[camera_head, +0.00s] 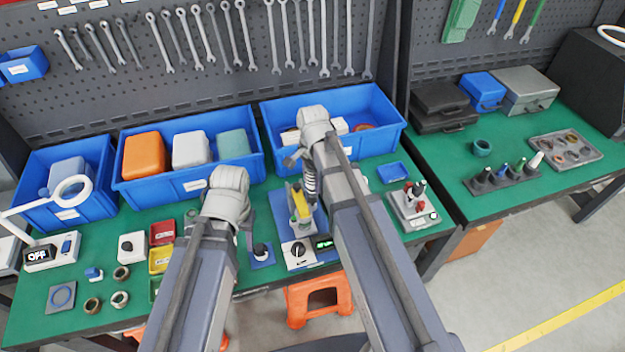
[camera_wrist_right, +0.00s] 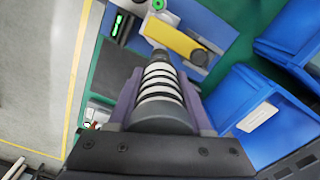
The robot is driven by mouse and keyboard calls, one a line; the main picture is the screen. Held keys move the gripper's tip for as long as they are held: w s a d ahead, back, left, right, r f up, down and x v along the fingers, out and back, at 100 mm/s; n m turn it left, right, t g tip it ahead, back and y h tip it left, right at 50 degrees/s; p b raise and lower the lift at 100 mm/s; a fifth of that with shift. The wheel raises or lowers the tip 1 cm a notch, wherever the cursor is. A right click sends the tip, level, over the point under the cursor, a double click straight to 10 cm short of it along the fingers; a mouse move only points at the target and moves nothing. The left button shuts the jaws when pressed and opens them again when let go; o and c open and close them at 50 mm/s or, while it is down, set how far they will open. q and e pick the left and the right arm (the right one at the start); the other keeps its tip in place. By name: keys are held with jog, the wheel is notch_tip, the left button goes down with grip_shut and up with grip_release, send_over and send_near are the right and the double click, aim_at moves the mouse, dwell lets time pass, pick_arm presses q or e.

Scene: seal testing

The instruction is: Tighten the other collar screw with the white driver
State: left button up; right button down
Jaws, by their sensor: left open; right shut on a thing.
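My right gripper (camera_wrist_right: 160,112) is shut on a ringed white-and-black tool (camera_wrist_right: 162,82), which I take to be the white driver. Its far end points down at the blue test stand (camera_wrist_right: 215,28), beside a yellow block (camera_wrist_right: 178,40). The arm hides part of the stand. I cannot make out the collar screws or whether the tip touches one. My left gripper (camera_head: 247,212) is open and empty above the bench, left of the stand, partly hidden by its wrist.
Blue bins (camera_head: 192,185) line the back of the green bench. A knob box (camera_head: 299,252) stands in front of the stand, and a small black-knobbed piece (camera_head: 261,254) to its left. Rings and small trays lie at left. A tool rack (camera_head: 505,178) stands on the right table.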

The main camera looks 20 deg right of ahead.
aim_at(313, 173)
jog(key=shift+f+b, duration=0.8)
jog(key=shift+f, duration=0.05)
dwell(3.3)
jog(key=shift+r, duration=0.1)
jog(key=shift+r+p, duration=2.45)
jog(key=shift+p, duration=0.15)
jog(key=shift+f, duration=0.15)
